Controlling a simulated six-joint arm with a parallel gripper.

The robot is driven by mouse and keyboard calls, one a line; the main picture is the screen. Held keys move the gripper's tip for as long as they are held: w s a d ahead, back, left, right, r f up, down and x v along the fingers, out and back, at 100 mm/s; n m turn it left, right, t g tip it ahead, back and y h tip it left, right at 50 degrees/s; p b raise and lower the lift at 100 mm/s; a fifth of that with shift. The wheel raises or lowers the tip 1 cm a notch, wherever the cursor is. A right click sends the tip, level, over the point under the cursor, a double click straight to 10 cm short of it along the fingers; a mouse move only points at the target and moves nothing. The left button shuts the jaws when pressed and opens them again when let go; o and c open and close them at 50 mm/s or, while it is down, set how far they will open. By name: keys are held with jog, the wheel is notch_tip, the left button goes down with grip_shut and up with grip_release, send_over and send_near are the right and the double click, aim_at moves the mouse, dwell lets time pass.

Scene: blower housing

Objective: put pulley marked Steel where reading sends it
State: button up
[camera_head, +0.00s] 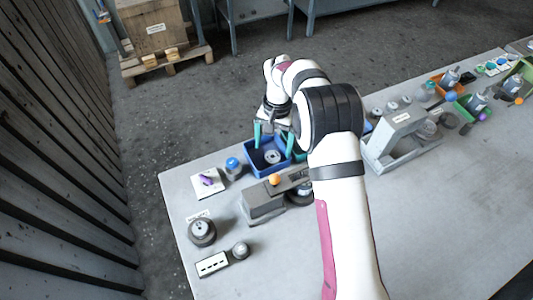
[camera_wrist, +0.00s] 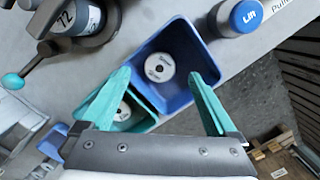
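A pale disc with a centre hole (camera_wrist: 160,67), likely a pulley, lies in the blue bin (camera_wrist: 192,36). It has small print that I cannot read for sure. A second such disc (camera_wrist: 122,112) lies in the green bin beside it, partly behind a finger. In the head view the blue bin (camera_head: 251,165) stands near the table's far edge with the disc (camera_head: 272,156) inside. My gripper (camera_wrist: 159,73) has its two teal fingers wide apart, with nothing between them, above the bins. In the head view my gripper (camera_head: 273,134) is over the blue bin's far side.
A grey device with a round face reading "72" (camera_wrist: 66,18) stands near the bins. A blue-capped jar (camera_head: 233,167) and a white card with a purple item (camera_head: 207,182) are left of the bin. A grey frame (camera_head: 398,140) stands right.

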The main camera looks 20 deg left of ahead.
jog(key=shift+r, duration=0.1)
notch_tip(320, 180, up, 16)
jog(key=w, duration=0.2)
jog(key=shift+f, duration=0.25)
jog(key=s+d+r+m+y, duration=0.15)
jog(key=s+d+r, duration=0.25)
jog(key=s+d, duration=0.4)
jog(key=s+d+r+m, duration=0.2)
jog(key=s+d+r, duration=0.2)
jog(key=s+d, duration=0.35)
jog(key=s+d+f+m, duration=0.1)
jog(key=s+d+f, duration=0.1)
jog(key=s, duration=0.6)
jog(key=s+d+f+m+t, duration=0.1)
jog(key=s+d+f, duration=0.2)
jog(key=s+f, duration=0.2)
jog(key=s, duration=0.2)
jog(key=shift+s+d, duration=0.25)
jog(key=shift+s, duration=0.1)
